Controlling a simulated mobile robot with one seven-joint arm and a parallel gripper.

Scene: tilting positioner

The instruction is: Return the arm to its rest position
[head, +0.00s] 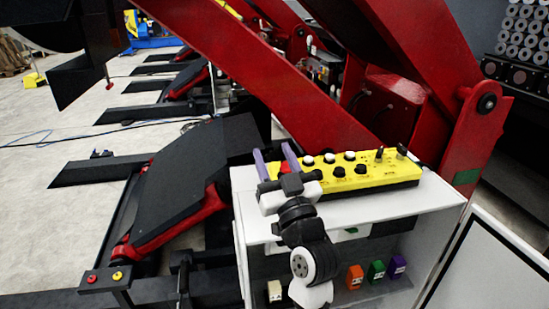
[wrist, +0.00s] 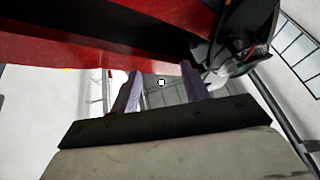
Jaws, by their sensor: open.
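My arm rises in front of the white cabinet in the head view. My gripper (head: 276,160) is above the left end of the yellow control box. Its two purple fingers are apart, with nothing seen between them. In the wrist view my gripper (wrist: 160,90) also shows its fingers spread, pointing toward a red beam (wrist: 90,48). The yellow control box (head: 375,178) lies on top of the white cabinet (head: 420,200) and carries several black and white knobs and a red button. I cannot tell whether the gripper touches the box.
Large red beams (head: 260,75) of the positioner slant close behind and above my gripper. A black platform (head: 190,170) stands to the left. Orange (head: 355,277), green (head: 376,271) and purple (head: 397,267) blocks sit in the cabinet's open front.

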